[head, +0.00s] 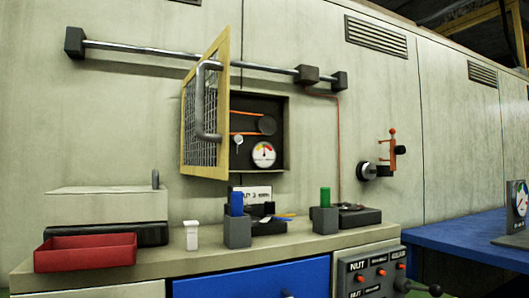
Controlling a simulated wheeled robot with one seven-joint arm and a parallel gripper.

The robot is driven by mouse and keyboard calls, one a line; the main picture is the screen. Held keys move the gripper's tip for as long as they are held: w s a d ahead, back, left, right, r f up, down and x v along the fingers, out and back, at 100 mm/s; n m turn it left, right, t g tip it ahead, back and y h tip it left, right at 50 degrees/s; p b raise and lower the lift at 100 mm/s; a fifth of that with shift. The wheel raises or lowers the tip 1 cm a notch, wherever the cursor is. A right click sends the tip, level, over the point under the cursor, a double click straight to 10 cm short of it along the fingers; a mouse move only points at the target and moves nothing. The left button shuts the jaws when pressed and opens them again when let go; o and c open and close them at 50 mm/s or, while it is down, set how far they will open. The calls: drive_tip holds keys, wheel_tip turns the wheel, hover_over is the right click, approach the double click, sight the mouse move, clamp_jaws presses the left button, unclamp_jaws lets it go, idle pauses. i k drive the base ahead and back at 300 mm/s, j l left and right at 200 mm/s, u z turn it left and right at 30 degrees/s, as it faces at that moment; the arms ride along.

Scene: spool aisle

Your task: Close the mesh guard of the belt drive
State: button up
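The mesh guard (205,112) has a yellow frame with grey wire mesh and a grey bar handle (203,100). It is hinged open and stands out from the wall to the left of the belt drive recess. The dark recess (279,135) shows an orange belt (247,133), a dark pulley (266,124) and a round dial (264,154). The guard covers the left part of the recess from this view. My gripper is not in view.
A metal rail (180,53) runs above the guard. The bench (185,262) below carries a red tray (85,252), a grey box (105,204), and holders with a blue object (237,203) and a green one (325,196). A red-handled valve (392,150) sits right.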

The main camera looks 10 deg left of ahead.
sight(223, 44)
drive_tip(key=j+u, duration=0.1)
drive_tip(key=u, duration=0.3)
drive_tip(key=i+u, duration=0.1)
drive_tip(key=u, duration=0.25)
drive_tip(key=j+u, duration=0.1)
drive_tip(key=u, duration=0.3)
drive_tip(key=i, duration=0.05)
